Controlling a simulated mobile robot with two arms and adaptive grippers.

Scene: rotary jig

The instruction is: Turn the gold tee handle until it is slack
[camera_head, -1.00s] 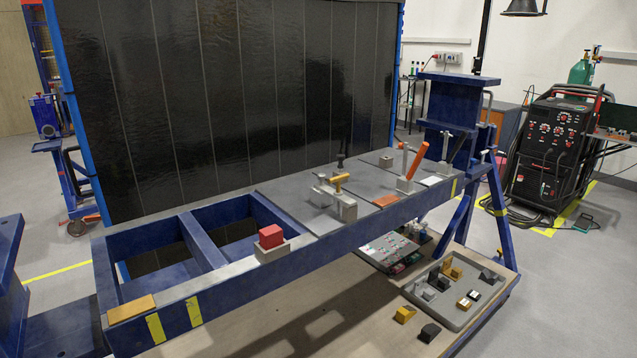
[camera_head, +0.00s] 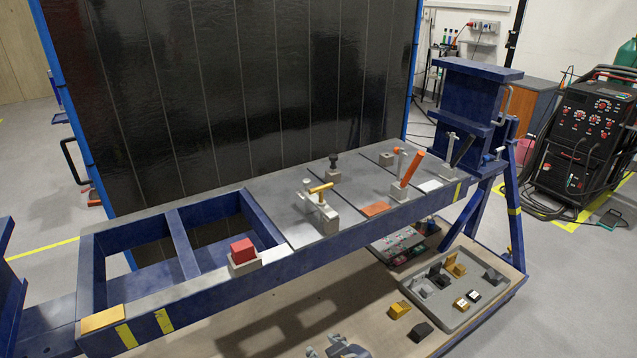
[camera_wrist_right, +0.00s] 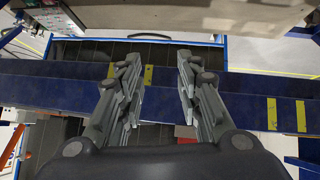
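The gold tee handle (camera_head: 320,188) sits on top of a grey clamp body (camera_head: 327,217) on the grey plate of the blue bench. Its bar lies roughly level, and nothing touches it. My right gripper (camera_head: 338,347) shows only by its grey fingertips at the bottom edge of the head view, low in front of the bench and well apart from the handle. In the right wrist view, my right gripper (camera_wrist_right: 158,82) has its two fingers spread with nothing between them. I cannot make out the tee handle there. My left gripper is in neither view.
A red block (camera_head: 242,250) in a grey holder stands left of the clamp. An orange-handled clamp (camera_head: 411,170) and a black knob (camera_head: 333,160) stand close by. The blue front rail (camera_head: 200,298) lies between my right gripper and the handle. A parts tray (camera_head: 455,290) lies below.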

